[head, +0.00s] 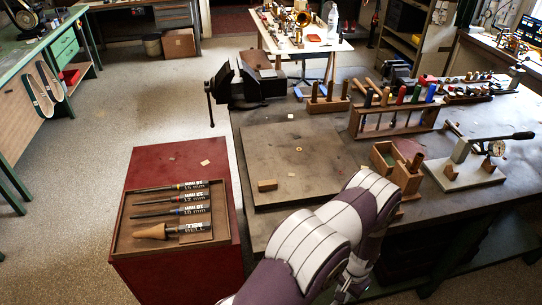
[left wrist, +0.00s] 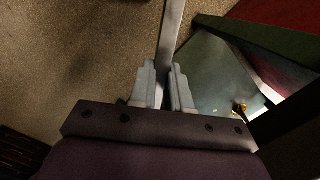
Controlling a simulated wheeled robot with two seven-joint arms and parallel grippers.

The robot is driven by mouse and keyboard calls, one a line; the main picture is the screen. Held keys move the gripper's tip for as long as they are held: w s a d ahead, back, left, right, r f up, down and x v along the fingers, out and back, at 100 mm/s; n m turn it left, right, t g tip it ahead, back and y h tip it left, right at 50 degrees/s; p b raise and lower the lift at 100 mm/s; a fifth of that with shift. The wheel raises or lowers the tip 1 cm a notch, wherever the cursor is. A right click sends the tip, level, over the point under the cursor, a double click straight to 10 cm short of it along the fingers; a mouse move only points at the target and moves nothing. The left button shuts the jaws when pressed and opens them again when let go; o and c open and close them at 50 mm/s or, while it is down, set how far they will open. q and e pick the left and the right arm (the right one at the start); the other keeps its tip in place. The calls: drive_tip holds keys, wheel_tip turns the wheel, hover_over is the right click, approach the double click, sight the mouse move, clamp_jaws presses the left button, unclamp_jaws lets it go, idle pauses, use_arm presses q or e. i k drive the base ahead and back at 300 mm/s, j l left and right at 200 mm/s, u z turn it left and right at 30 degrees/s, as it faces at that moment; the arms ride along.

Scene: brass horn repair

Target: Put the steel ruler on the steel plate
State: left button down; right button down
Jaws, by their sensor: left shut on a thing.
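My left gripper (left wrist: 165,88) is shut on a long, flat grey strip, the steel ruler (left wrist: 172,30), which points up and out of the left wrist view. Its far end is cut off by the frame. Speckled floor shows behind it. In the head view, the broad, flat steel plate (head: 290,165) lies on the near left part of the dark bench, with a small wooden block (head: 267,185) on its front left. Purple and white links of my arm cover its near right corner.
A red cabinet with a tray of mandrels (head: 172,215) stands left of the bench. A vise (head: 250,85) sits behind the plate. A tool rack (head: 395,118), wooden boxes and a gauge stand (head: 465,175) are to the right. A grey-green surface (left wrist: 215,75) lies right of the ruler.

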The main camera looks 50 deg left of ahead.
sight(307, 178)
drive_tip(key=k+j+z, duration=0.1)
drive_tip(key=j, duration=0.35)
drive_tip(key=k+j+z, duration=0.1)
drive_tip(key=k+j, duration=0.25)
drive_tip(key=k+j+z, duration=0.1)
drive_tip(key=k+j, duration=0.15)
drive_tip(key=j, duration=0.3)
drive_tip(key=k+j+z, duration=0.15)
drive_tip(key=j, duration=0.25)
drive_tip(key=k, duration=0.1)
